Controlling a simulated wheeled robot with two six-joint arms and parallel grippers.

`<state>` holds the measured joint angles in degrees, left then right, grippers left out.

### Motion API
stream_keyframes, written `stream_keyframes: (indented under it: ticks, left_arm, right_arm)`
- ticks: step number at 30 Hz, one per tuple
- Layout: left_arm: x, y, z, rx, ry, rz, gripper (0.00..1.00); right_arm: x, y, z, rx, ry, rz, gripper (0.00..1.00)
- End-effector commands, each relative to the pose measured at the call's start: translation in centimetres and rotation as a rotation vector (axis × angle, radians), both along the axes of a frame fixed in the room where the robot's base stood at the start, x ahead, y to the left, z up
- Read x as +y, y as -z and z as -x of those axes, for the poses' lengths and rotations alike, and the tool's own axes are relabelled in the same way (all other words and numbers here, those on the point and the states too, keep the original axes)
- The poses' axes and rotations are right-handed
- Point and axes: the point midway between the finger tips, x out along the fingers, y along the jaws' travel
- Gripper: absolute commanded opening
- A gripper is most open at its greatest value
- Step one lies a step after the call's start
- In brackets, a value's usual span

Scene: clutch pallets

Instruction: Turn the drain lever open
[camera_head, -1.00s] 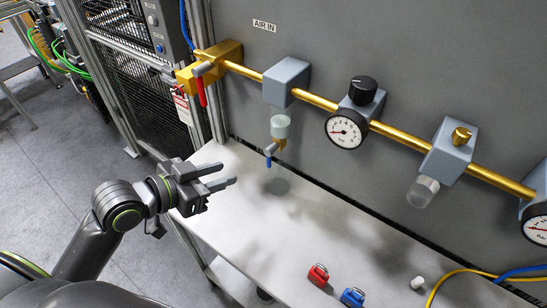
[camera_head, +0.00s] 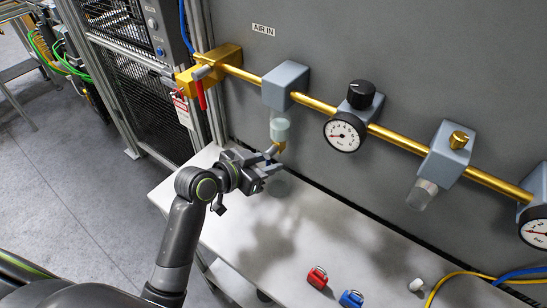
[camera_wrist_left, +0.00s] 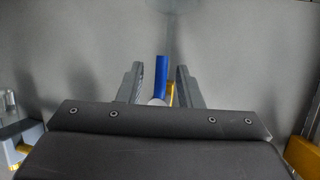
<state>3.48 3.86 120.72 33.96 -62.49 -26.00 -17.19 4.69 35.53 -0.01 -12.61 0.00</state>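The drain lever is a small blue handle on a brass drain valve (camera_head: 279,147) under the clear filter bowl (camera_head: 280,129). In the left wrist view the blue lever (camera_wrist_left: 161,70) stands between my two fingers, with a gap on each side. My left gripper (camera_head: 270,165) is open around the lever at the valve. In the head view the fingers hide most of the lever. It also shows in the left wrist view (camera_wrist_left: 159,85). My right gripper is in neither view.
A brass pipe runs along the grey panel (camera_head: 420,60) with a pressure gauge (camera_head: 344,134) and a second bowl (camera_head: 422,194). A red valve handle (camera_head: 201,95) hangs at left.

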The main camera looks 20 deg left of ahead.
Motion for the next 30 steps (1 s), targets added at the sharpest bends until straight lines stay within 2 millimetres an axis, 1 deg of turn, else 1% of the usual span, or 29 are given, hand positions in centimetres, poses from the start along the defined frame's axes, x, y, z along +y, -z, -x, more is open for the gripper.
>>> stream_keyframes:
  ticks: [3,6,17,20,25,30]
  left_arm:
    - [-0.6,0.4,-1.1,0.000,-0.001,0.002,0.32]
    - [-0.9,0.7,-1.6,-0.001,-0.001,0.001,0.32]
    - [-1.1,0.9,-2.0,-0.001,-0.001,-0.001,0.32]
    - [-1.1,0.9,-2.0,-0.001,-0.001,-0.001,0.22]
    - [-1.1,0.9,-2.0,-0.001,-0.001,-0.001,0.00]
    - [-1.1,0.9,-1.9,0.000,-0.001,0.000,0.00]
  right_arm:
    - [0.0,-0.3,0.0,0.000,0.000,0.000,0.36]
    - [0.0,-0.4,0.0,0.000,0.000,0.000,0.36]
    - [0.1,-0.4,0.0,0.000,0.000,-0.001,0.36]
    - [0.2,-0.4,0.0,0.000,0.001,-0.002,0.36]
    - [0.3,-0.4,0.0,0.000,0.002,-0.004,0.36]
    - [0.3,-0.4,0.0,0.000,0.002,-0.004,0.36]
